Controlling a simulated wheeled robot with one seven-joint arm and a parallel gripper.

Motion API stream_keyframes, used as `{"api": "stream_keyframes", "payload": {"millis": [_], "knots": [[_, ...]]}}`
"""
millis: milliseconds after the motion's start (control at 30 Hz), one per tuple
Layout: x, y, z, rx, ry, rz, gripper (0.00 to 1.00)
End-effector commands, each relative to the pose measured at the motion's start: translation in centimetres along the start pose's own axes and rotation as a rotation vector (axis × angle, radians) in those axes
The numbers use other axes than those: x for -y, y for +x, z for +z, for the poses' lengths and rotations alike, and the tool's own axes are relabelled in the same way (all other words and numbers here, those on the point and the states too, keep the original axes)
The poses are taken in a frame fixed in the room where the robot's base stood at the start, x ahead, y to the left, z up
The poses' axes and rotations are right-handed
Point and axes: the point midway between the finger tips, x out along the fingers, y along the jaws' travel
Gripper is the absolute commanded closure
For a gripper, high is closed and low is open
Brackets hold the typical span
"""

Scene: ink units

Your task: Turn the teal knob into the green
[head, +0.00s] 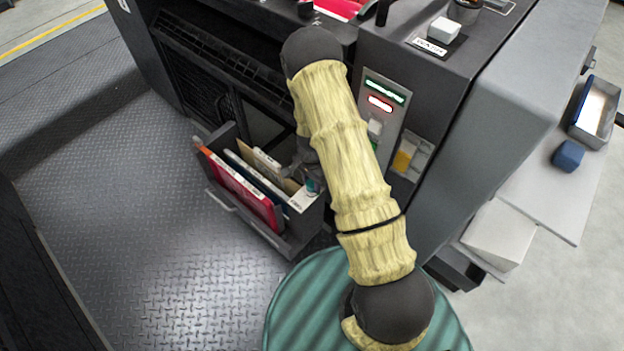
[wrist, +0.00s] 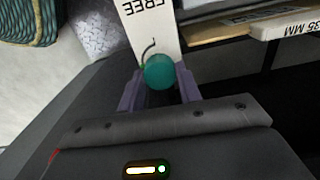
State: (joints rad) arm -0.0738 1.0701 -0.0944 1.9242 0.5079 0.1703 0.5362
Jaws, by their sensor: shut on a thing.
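The teal knob (wrist: 159,72) is a small round cap in the wrist view, between the purple-grey fingers of my gripper (wrist: 160,86). My gripper is shut on it. A thin dark curved line stands just beyond the knob, on a white plate (wrist: 147,28) with the word FREE, seen upside down. No green zone shows clearly around the knob. In the head view the knob (head: 313,186) is a small teal spot by the white plate (head: 304,199), just below my gripper (head: 308,172), which is partly hidden by my arm.
An open drawer (head: 262,232) holds upright red, dark and white flat items, close to the knob. A panel with a green bar (head: 385,90) and a red bar (head: 380,104) stands right of my arm. The patterned floor (head: 130,230) at left is clear.

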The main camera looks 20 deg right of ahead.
Motion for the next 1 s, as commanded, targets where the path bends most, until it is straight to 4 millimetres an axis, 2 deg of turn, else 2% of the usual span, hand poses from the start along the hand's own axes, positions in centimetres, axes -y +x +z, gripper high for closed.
{"api": "stream_keyframes", "payload": {"millis": [200,233,333,733,867,1000], "knots": [[0.0,0.0,0.1,0.001,-0.003,0.0,0.89],[0.0,0.0,0.1,0.001,-0.003,0.0,0.64],[0.0,0.0,0.0,0.001,-0.002,0.0,0.44],[0.0,-0.6,0.0,0.0,-0.002,-0.001,0.44],[0.1,-2.2,0.0,-0.001,-0.002,-0.002,0.44],[0.1,-4.8,-0.1,-0.002,-0.003,-0.003,0.44]]}}
